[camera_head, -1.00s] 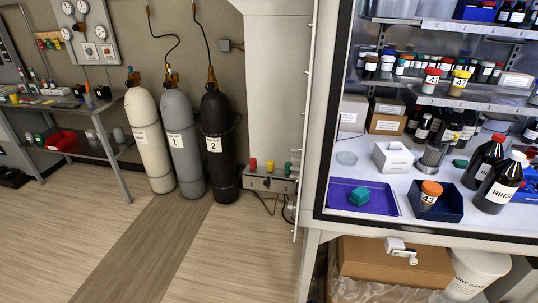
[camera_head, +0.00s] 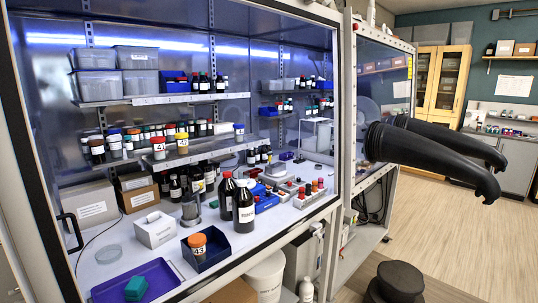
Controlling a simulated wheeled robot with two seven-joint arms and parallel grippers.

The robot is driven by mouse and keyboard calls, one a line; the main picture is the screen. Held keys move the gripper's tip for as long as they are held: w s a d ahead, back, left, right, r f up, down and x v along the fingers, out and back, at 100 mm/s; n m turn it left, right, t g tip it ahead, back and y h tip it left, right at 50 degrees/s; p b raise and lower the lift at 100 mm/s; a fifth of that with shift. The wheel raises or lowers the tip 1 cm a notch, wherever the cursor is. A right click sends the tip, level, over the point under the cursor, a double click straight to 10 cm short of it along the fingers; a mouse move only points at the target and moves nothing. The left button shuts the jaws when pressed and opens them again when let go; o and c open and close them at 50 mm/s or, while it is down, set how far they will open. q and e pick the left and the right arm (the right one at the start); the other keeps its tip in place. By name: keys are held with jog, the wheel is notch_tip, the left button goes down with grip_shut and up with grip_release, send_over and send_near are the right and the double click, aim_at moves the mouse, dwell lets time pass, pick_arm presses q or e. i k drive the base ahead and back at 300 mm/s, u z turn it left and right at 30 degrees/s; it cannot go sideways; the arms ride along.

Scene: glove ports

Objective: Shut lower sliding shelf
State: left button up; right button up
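The lower sliding shelf (camera_head: 210,154) is inside the open-fronted cabinet, below an upper shelf (camera_head: 170,99). Its front edge appears to stand forward of the back wall, with numbered jars near that edge. A red-capped jar (camera_head: 158,149) and a yellow-capped jar (camera_head: 182,145) stand at the front. Smaller bottles stand in rows behind them. How far the shelf is pulled out is hard to tell. Neither of my grippers is in view.
Below the shelf, the worktop holds dark bottles (camera_head: 243,208), a white box (camera_head: 154,232), a blue tray with an orange-capped jar (camera_head: 198,243) and a purple tray (camera_head: 163,276). Black gloves (camera_head: 425,150) stick out at the right. Open floor (camera_head: 460,240) lies at right.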

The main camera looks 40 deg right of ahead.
aim_at(216, 151)
jog(key=z, duration=0.5)
jog(key=k, duration=1.35)
jog(key=u, duration=0.05)
jog(key=i, duration=0.45)
jog(key=z, duration=0.95)
jog(key=i, duration=0.85)
jog(key=u, duration=0.55)
jog(key=i, duration=0.8)
jog(key=u, duration=0.8)
